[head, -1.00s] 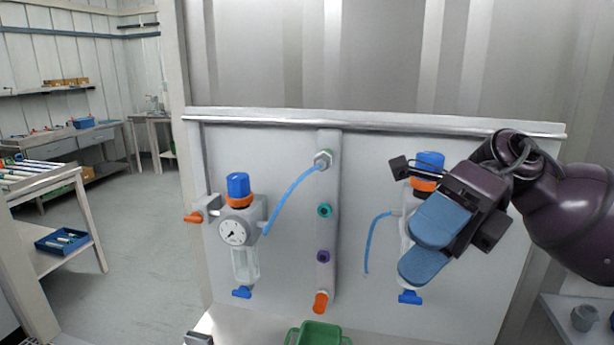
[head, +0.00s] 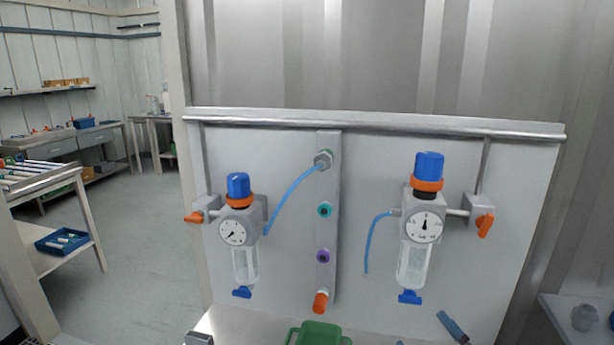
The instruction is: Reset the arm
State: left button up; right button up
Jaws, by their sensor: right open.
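My right gripper (head: 451,327) shows only at the bottom edge, right of centre. A blue finger pad stands in front of the lower panel, and the rest of the gripper is cut off by the frame. It is open, and I see nothing held. The arm behind it is out of view. My left gripper is not in view.
A panel (head: 290,275) carries a left vessel (head: 244,262) and a right vessel (head: 413,263), each with a blue-capped regulator and gauge. A green tray (head: 318,334) sits below.

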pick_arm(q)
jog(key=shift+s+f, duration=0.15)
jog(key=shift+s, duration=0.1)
pick_arm(e)
jog(key=s+d+f+m+g+h, duration=0.2)
jog(key=s+f, duration=0.3)
jog(key=f, duration=0.3)
jog(key=s+d+f+m+g+h, duration=0.3)
jog(key=s+f+m+h, duration=0.2)
jog(key=f, duration=0.4)
jog(key=s+d+f+m+g+h, duration=0.2)
jog(key=s+f+m+h, duration=0.1)
jog(key=s+f, duration=0.4)
jog(key=shift+s+d+f+m+g+h, duration=0.2)
jog(key=shift+f+m+g+h, duration=0.25)
jog(key=shift+f, duration=0.3)
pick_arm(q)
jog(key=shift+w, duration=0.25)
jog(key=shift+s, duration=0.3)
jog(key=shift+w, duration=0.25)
pick_arm(e)
jog(key=shift+w, duration=0.1)
jog(key=shift+d, duration=0.1)
jog(key=shift+c, duration=0.4)
